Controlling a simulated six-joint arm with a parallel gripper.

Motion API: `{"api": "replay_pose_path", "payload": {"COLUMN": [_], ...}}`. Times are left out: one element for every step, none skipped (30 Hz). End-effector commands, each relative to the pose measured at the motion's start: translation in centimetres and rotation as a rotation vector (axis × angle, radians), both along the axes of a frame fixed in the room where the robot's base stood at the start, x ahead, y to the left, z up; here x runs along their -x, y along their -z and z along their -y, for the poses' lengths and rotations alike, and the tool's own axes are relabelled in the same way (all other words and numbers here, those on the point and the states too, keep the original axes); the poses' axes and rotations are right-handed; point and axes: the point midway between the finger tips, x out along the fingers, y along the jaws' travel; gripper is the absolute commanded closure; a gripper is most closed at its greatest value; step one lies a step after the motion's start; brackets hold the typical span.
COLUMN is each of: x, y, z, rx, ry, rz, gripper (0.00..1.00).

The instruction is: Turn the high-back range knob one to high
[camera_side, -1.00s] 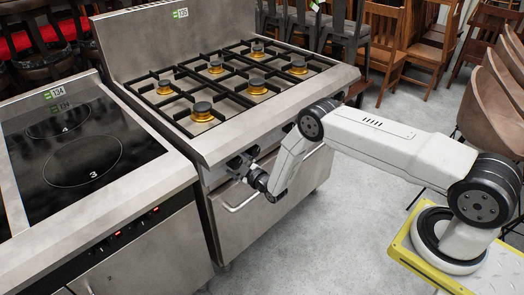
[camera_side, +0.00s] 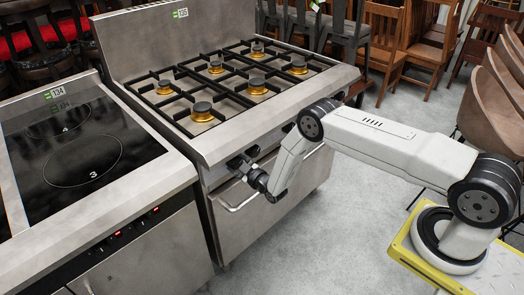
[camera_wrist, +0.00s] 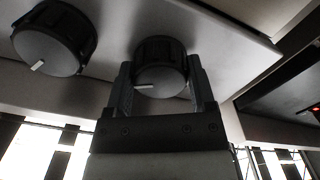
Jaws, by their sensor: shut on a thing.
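The high-back range (camera_side: 150,35) is a steel gas cooker with a tall back panel and several burners. In the wrist view, a dark round knob (camera_wrist: 162,72) with a grey face sits between the two fingers of my gripper (camera_wrist: 160,78), which is shut on it. The white mark on this knob points left, nearly level in the picture. A second knob (camera_wrist: 48,50) stands free to its left, its mark pointing down and left. In the side view, my gripper (camera_side: 245,168) is at the range's front panel, and it and the wrist largely hide the held knob.
An oven door handle (camera_side: 232,207) runs just below my gripper. An electric hob unit (camera_side: 100,140) stands close on the left of the range. Chairs (camera_side: 385,45) stand behind on the right.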

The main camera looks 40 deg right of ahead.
Motion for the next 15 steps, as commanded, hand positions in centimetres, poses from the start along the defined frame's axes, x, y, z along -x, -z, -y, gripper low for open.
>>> {"api": "replay_pose_path", "payload": {"x": [0.02, 0.02, 0.02, 0.02, 0.02, 0.02, 0.02, 0.02, 0.02, 0.02, 0.02, 0.01, 0.02, 0.02, 0.02], "y": [0.01, 0.01, 0.01, 0.01, 0.02, 0.02, 0.02, 0.02, 0.02, 0.02, 0.02, 0.02, 0.02, 0.02, 0.02], "z": [-0.02, -0.02, -0.03, -0.03, -0.04, -0.04, -0.04, -0.06, -0.06, -0.06, -0.07, -0.07, -0.08, -0.08, -0.08], "rx": [-0.037, -0.061, -0.094, -0.118, -0.143, -0.176, -0.201, -0.226, -0.257, -0.28, -0.302, -0.33, -0.35, -0.368, -0.391], "ry": [0.001, 0.001, 0.001, 0.0, 0.0, 0.0, 0.0, 0.001, 0.001, 0.001, 0.001, 0.001, 0.001, 0.001, 0.001], "rz": [0.0, 0.0, 0.0, 0.001, 0.001, 0.001, 0.001, 0.001, 0.001, 0.001, 0.001, 0.001, 0.001, 0.001, 0.001], "gripper": [0.88, 0.88, 0.88, 0.88, 0.88, 0.88, 0.88, 0.88, 0.88, 0.88, 0.88, 0.88, 0.88, 0.88, 0.88]}}
